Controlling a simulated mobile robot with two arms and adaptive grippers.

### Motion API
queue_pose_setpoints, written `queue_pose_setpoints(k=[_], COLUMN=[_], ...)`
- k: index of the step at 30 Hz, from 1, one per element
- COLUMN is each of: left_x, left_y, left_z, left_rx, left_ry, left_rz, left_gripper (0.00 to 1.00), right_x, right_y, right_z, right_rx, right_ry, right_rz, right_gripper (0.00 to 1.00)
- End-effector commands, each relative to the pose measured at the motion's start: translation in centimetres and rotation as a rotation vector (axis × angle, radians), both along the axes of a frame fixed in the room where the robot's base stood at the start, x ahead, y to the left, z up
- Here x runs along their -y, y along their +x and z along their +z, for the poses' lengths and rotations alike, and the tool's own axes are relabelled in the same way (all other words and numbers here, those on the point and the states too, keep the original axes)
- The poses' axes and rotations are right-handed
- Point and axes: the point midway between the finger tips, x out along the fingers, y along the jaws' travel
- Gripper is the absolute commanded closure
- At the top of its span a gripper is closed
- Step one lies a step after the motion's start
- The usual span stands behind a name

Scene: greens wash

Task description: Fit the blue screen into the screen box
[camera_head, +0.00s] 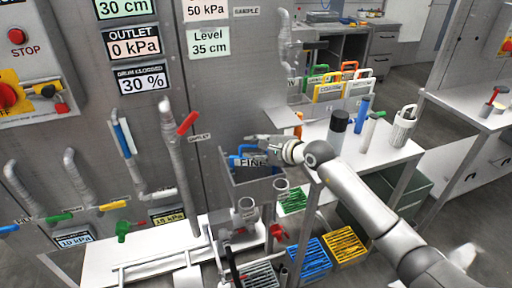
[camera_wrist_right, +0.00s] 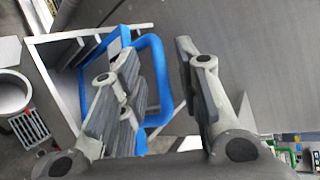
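The blue screen's handle (camera_head: 235,160) shows at the mouth of the grey screen box (camera_head: 250,187), below my right gripper. A plate reading "FINE" (camera_head: 250,163) shows beside it. In the right wrist view the blue handle (camera_wrist_right: 161,75) is a loop that runs behind the left finger. My right gripper (camera_head: 258,143) is over the box; its fingers also show in the wrist view (camera_wrist_right: 160,85), spread apart with a gap between them. The handle does not appear clamped. The screen's lower part is hidden, so I cannot tell how deep it sits. My left gripper is not in view.
A rack with green, orange and yellow handled screens (camera_head: 330,92) stands on the back of the bench (camera_head: 375,150). A dark bottle (camera_head: 338,130) and a white jug (camera_head: 404,126) stand there too. A red-handled pipe (camera_head: 172,155) is left of the box. Crates (camera_head: 310,256) lie below.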

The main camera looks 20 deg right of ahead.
Motion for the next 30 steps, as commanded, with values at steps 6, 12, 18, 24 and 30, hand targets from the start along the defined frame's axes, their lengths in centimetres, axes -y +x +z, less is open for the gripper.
queue_pose_setpoints(k=[6,12,18,24,30], left_x=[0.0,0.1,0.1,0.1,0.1], left_y=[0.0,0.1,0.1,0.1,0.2], left_z=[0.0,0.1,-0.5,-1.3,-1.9], left_rx=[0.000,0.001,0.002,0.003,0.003], left_ry=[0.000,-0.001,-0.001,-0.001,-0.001], left_rz=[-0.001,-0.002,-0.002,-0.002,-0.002], left_gripper=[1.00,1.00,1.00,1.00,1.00], right_x=[0.0,0.4,1.7,3.3,4.6], right_y=[0.0,-0.5,-2.9,-5.9,-8.3], right_z=[0.0,0.4,1.4,2.8,4.1], right_rx=[0.000,0.000,0.002,0.000,-0.001], right_ry=[0.000,-0.002,-0.006,-0.006,-0.002], right_rz=[0.000,-0.001,-0.001,-0.001,-0.001], right_gripper=[0.68,0.68,0.68,0.68,0.68])
